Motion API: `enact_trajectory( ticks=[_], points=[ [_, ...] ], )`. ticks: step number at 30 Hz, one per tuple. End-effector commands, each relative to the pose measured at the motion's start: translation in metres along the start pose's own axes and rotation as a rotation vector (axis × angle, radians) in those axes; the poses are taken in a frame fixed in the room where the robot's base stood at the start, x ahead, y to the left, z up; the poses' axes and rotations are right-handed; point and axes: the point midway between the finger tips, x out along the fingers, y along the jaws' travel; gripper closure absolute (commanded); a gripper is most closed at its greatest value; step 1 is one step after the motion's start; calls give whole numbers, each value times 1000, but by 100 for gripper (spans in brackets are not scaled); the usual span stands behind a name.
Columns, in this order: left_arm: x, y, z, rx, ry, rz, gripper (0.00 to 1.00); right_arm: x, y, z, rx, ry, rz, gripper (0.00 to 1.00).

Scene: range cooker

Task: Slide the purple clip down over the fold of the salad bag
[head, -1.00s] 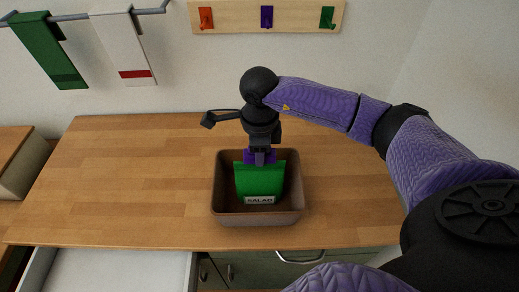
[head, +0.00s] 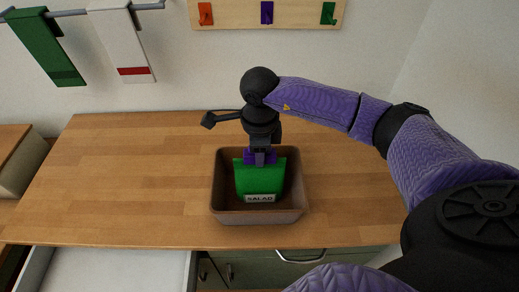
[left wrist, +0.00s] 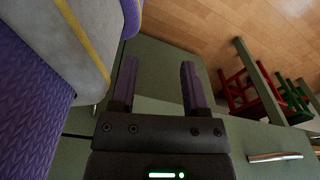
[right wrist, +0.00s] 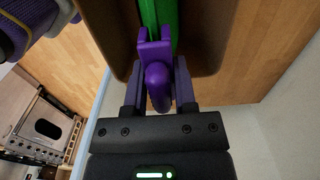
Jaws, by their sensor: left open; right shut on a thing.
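The green salad bag (head: 260,180), with a white SALAD label, stands upright in a brown bin (head: 227,217) on the wooden counter. The purple clip (head: 250,157) is at the bag's top edge. My right gripper (head: 260,154) is shut on the clip from above. In the right wrist view the clip (right wrist: 155,75) sits between the fingers, its two prongs reaching to the green bag (right wrist: 158,14). How far it covers the fold is hidden. My left gripper (left wrist: 155,88) is open and empty, below counter height near green cabinet fronts; it is out of the head view.
A rack (head: 230,12) with orange, purple and green hooks hangs on the wall. Green and white towels hang from a rail at upper left. An open white drawer (head: 110,270) juts out at front left. The counter left of the bin is clear.

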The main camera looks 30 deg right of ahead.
Motion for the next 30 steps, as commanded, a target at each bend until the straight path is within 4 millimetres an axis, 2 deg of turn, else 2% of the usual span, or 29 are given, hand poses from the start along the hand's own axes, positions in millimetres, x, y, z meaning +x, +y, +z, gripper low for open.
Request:
enact_trajectory(
  ticks=[10, 30],
  points=[
    [0, 4, -1, -3, 1, 6, 41, 0, 0, 0, 0, 0, 0, 100],
    [8, -5, 3, 4, -5, -8, 41, 8, 0, 0, 0, 0, 0, 100]
  ],
)
